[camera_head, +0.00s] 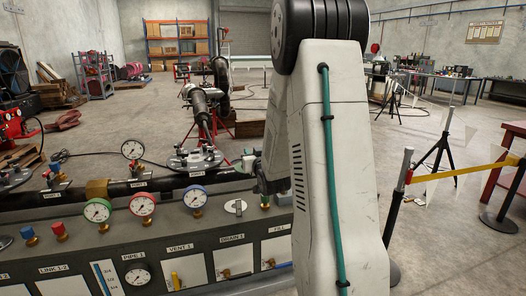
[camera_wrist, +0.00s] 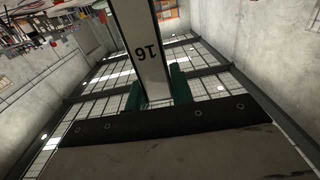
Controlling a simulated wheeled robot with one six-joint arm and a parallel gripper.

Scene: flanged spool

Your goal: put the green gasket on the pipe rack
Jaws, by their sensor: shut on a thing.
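My gripper (camera_wrist: 158,88) shows two green fingers in the wrist view, shut on a pale flat bar (camera_wrist: 138,25) marked 16. The bar runs up and out of the top of the picture; its far end is not visible. In the head view my arm covers most of the gripper, and the held bar cannot be made out there. I cannot identify a green gasket with certainty in either view. No pipe rack can be told for sure; a dark horizontal pipe (camera_head: 125,187) lies along the back of the bench.
The grey bench (camera_head: 165,245) carries several gauges, valves and labels. A round flanged plate (camera_head: 196,160) stands behind the pipe. A yellow barrier tape (camera_head: 460,171) and posts stand at right. Open concrete floor lies beyond the bench.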

